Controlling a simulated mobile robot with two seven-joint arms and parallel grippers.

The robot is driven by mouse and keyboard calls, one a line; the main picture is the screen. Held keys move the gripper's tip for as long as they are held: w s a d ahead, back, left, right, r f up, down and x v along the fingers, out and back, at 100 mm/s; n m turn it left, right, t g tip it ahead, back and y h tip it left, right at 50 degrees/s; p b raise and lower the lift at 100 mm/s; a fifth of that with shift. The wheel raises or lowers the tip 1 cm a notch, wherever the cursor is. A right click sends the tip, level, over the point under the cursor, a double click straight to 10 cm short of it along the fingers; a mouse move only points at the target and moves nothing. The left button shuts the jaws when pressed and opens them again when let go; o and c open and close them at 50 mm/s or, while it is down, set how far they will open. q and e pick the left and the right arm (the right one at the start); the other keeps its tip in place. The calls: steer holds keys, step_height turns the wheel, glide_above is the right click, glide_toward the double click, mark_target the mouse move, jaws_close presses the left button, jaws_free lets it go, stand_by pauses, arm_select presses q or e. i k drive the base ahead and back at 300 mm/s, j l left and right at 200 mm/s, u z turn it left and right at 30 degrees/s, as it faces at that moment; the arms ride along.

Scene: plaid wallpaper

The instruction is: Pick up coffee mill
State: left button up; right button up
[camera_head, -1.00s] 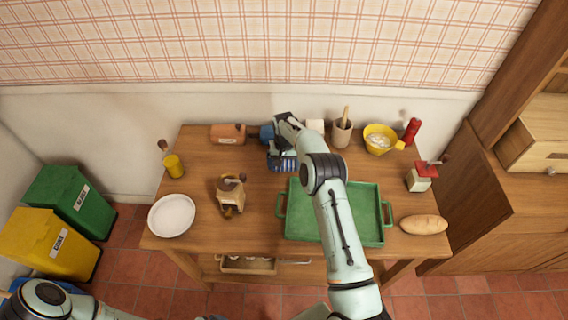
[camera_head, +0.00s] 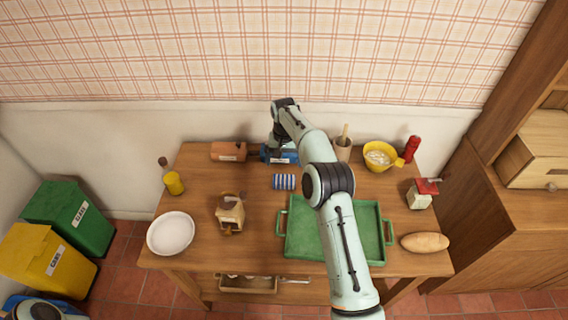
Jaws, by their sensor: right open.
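A wooden coffee mill (camera_head: 230,213) with a dark top and a crank stands upright on the left half of the wooden table (camera_head: 260,215). A second, red-and-white box with a crank (camera_head: 420,196), also like a mill, stands at the table's right side. My right gripper (camera_head: 274,148) is open at the table's back edge, above and behind the wooden mill and to its right. It is apart from both mills, and its fingers are hard to make out against a blue item. My left gripper is out of view; only part of my left arm shows at the bottom left corner.
A blue-and-white striped item (camera_head: 284,182) and a blue item (camera_head: 284,157) lie near my right gripper. A green tray (camera_head: 300,247) is partly under my right arm. A white plate (camera_head: 171,233) is left of the wooden mill; a loaf (camera_head: 425,242) lies at right.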

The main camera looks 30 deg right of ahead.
mark_target(233, 211)
steer(key=k+j, duration=0.8)
steer(key=k, duration=0.05)
